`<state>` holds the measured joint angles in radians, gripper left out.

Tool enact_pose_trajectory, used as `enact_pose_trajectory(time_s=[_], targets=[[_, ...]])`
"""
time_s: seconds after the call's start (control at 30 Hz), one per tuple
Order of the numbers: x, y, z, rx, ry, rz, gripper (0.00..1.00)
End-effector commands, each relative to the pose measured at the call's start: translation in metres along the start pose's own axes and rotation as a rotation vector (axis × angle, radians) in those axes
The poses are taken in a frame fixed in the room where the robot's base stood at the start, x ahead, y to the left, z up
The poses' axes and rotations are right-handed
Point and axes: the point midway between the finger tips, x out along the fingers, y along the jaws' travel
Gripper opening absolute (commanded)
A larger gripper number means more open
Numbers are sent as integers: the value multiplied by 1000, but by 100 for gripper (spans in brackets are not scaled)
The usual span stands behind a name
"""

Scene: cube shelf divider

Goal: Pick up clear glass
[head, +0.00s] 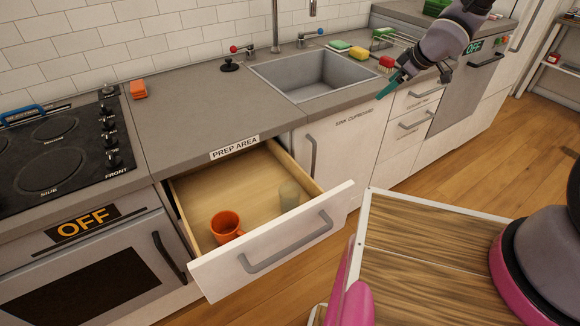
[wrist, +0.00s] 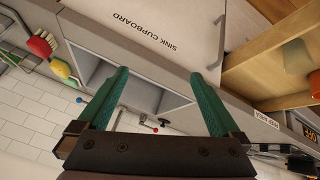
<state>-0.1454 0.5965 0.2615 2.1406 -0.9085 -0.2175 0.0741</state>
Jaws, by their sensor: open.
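A clear glass (head: 289,194) stands in the open drawer (head: 240,172) under the prep area, toward the right side. An orange mug (head: 226,226) stands in the same drawer, to the left and nearer its front. My gripper (head: 390,88) is at the upper right of the head view, in front of the counter edge right of the sink, well away from the glass. In the wrist view my gripper (wrist: 164,88) has its two teal fingers spread apart with nothing between them.
A sink (head: 318,78) lies between my gripper and the prep counter (head: 200,112). Sponges (head: 358,52) and a red brush (head: 386,63) are by the sink. The drawer front (head: 275,245) sticks out over the floor. A wood-topped surface (head: 430,255) is in the right foreground.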

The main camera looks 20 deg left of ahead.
Motion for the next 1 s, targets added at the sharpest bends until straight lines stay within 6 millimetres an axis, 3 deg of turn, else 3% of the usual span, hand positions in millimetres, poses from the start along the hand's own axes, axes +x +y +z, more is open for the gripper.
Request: enact_pose_trajectory(time_s=[0.03, 0.2, 0.33, 0.5, 0.6, 0.7, 1.0], targets=[[30, -25, 0, -49, 35, -72, 100], [102, -115, -6, -204, 197, -297, 100], [138, -195, -5, -288, 344, -475, 100], [157, -291, 3, -351, 537, -677, 100], [157, -324, 6, -367, 613, -746, 100], [156, -343, 9, -374, 657, -786, 100], [165, -368, 2, -377, 680, -807, 100]])
